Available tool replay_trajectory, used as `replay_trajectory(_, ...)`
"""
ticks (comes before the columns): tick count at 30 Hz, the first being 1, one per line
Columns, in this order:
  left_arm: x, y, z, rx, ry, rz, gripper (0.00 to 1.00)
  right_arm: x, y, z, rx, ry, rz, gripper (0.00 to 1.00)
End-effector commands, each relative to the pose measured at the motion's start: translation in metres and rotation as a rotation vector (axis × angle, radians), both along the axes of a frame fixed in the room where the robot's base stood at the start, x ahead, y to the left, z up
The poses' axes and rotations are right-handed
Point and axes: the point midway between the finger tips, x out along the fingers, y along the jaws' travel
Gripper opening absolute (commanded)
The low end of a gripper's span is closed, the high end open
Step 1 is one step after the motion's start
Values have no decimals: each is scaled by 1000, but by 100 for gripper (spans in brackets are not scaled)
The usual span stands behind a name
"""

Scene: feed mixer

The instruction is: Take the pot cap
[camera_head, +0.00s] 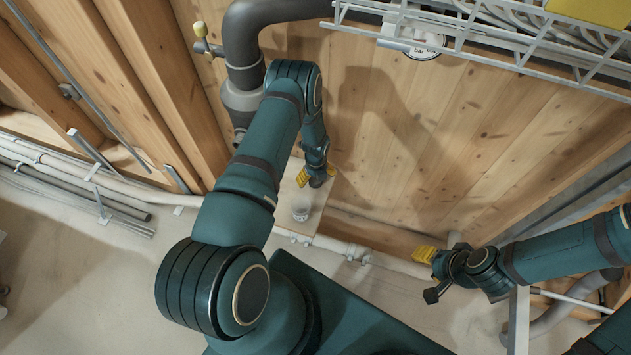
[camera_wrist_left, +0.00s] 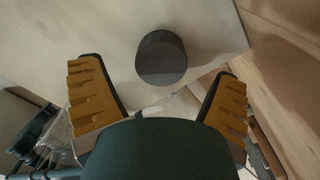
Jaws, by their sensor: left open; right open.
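A dark grey cylinder (camera_wrist_left: 161,58), which looks like the pot cap, stands on a pale board in the left wrist view. My left gripper (camera_wrist_left: 161,78) is open, with its yellow fingers spread to either side of the view and the cylinder ahead between them, apart from both. In the head view my left gripper (camera_head: 317,175) is over the board, and I cannot make out the dark cylinder there. My right gripper (camera_head: 430,262) is open and empty at the lower right, away from the board.
The pale board (camera_head: 318,198) is narrow and sits against the wooden wall. A grey pipe (camera_head: 242,50) runs down behind my left arm. White pipes (camera_head: 350,250) run along the wall's foot. A wire cable tray (camera_head: 480,45) hangs at the top right.

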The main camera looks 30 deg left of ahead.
Motion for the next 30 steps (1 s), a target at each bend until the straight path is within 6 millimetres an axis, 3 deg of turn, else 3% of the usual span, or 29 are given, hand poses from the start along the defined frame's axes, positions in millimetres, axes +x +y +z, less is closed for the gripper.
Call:
replay_trajectory(1, 0, -1, -10, 1, 1, 0, 89, 1, 0, -5, 0, -2, -1, 47)
replay_trajectory(5, 0, 0, -22, 1, 0, 0, 89, 1, 0, -7, 0, -3, -1, 47)
replay_trajectory(13, 0, 0, -23, 1, -1, 0, 89, 2, 0, -7, 0, -4, -1, 47)
replay_trajectory(14, 0, 0, -23, 1, -1, 0, 85, 2, 0, -7, 0, -4, -1, 47)
replay_trajectory(19, 0, 0, -23, 1, -1, 0, 25, 1, 0, -7, 0, -4, -1, 47)
replay_trajectory(30, 0, 0, -21, 1, -1, 0, 22, 1, 0, -6, 0, -3, -1, 47)
